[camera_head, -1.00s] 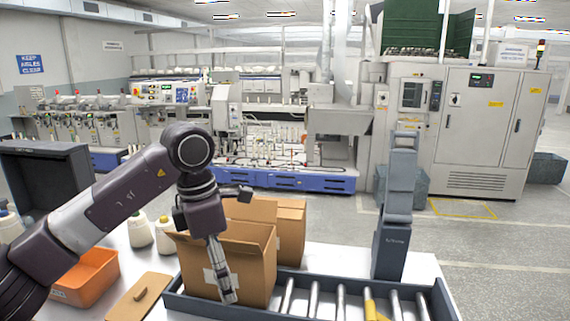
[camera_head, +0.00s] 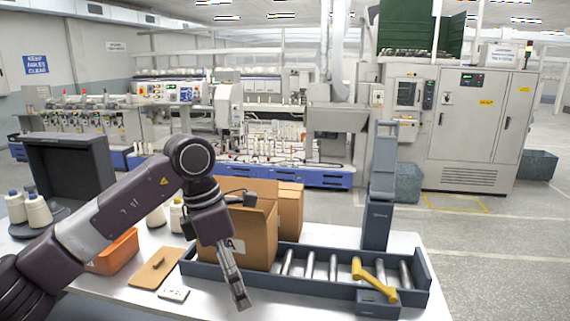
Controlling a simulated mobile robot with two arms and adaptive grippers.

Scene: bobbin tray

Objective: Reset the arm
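My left arm comes in from the left and reaches over the table. Its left gripper (camera_head: 241,298) points down in front of the tray of rollers, near the table's front edge. The fingers look close together, but their gap is too small to judge; I see nothing clearly held. An open cardboard box (camera_head: 254,238) stands on the rollers just behind the gripper, with a label partly hidden by the arm. My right gripper is not in view.
The roller tray (camera_head: 330,296) has a yellow lever (camera_head: 374,280) at its front right. An orange bin (camera_head: 115,252), a brown board (camera_head: 155,268) and white bobbins (camera_head: 38,211) are on the left. A grey upright device (camera_head: 380,190) stands behind the rollers. Table space at the far right is clear.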

